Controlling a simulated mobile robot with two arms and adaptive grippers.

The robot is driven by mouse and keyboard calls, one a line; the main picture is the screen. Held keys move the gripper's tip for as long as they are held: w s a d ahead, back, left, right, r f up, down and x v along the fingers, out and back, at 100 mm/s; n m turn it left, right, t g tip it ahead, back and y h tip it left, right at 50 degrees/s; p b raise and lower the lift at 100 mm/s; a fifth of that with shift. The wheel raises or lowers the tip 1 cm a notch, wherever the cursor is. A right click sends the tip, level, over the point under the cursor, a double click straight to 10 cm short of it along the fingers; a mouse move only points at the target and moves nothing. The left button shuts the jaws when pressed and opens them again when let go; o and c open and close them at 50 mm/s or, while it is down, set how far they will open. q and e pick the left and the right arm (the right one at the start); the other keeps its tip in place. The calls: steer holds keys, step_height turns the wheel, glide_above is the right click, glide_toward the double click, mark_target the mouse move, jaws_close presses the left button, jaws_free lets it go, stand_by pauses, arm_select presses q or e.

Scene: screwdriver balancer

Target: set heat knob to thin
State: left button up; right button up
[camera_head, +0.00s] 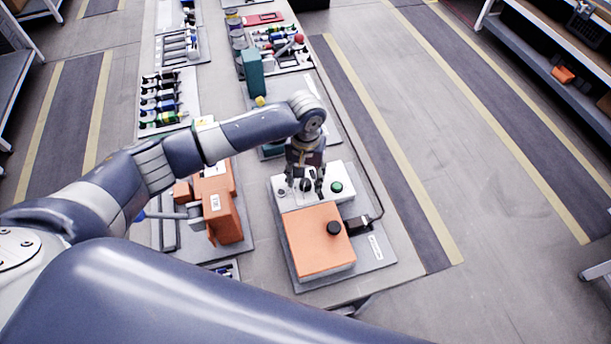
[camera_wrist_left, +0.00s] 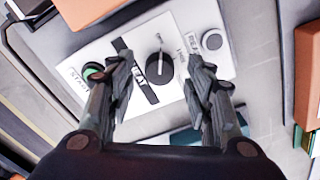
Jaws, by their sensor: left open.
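The heat knob (camera_wrist_left: 159,66) is a round black dial with a pale pointer line, on a white panel beside a black strip lettered HEAT. Small lettering sits around it, too blurred to read the pointed setting for sure. The panel (camera_head: 287,198) belongs to an orange-topped machine (camera_head: 318,245). My left gripper (camera_head: 306,187) reaches down over the panel from above. In the left wrist view my left gripper (camera_wrist_left: 161,66) is open, one finger on each side of the knob, with gaps to it. My right gripper is not in view.
A green button (camera_head: 337,187) and a grey button (camera_wrist_left: 212,41) flank the knob on the panel. A black knob (camera_head: 334,228) stands on the orange top. Another orange machine (camera_head: 222,212) is at the left. A teal block (camera_head: 253,75) and tool trays lie farther back.

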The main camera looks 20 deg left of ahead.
arm_select(q)
steer(key=shift+f, duration=0.4)
steer(key=shift+c, duration=0.4)
steer(key=c, duration=1)
steer(key=shift+c, duration=0.2)
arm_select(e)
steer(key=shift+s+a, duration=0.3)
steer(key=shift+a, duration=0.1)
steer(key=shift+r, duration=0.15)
